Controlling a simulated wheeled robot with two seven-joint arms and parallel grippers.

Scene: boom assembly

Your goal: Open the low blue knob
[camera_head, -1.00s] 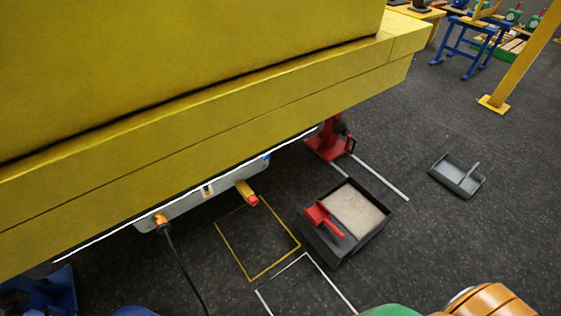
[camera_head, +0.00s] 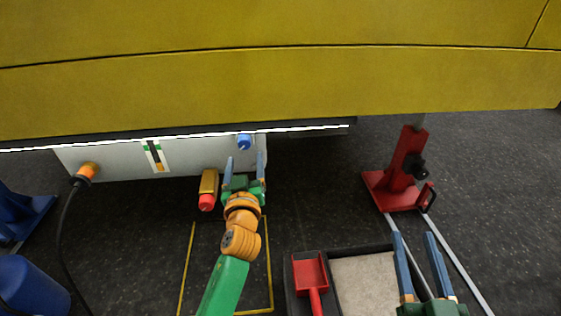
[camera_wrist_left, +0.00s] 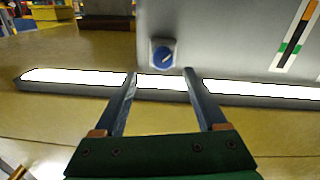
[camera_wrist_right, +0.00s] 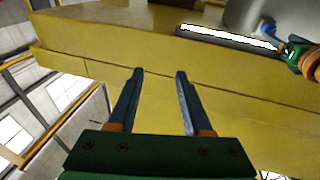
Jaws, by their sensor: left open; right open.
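The low blue knob (camera_head: 244,142) sits on the right end of the grey panel (camera_head: 120,165) under the yellow boom (camera_head: 300,90). In the left wrist view the knob (camera_wrist_left: 163,55) is a round blue dial with a slanted pale mark on a light plate. My left gripper (camera_head: 245,160) is open and points at the knob from just below it. In the left wrist view the knob shows between and beyond the fingertips (camera_wrist_left: 160,74), apart from them. My right gripper (camera_head: 414,238) is open and empty at the lower right, over the sand tray's right side.
A yellow fitting with a red tip (camera_head: 207,190) hangs left of my left gripper. An orange plug (camera_head: 86,172) with a black cable is at the panel's left end. A red stand (camera_head: 402,170) is at right. A tray (camera_head: 335,250) with sand and a red scoop (camera_head: 309,275) is on the floor.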

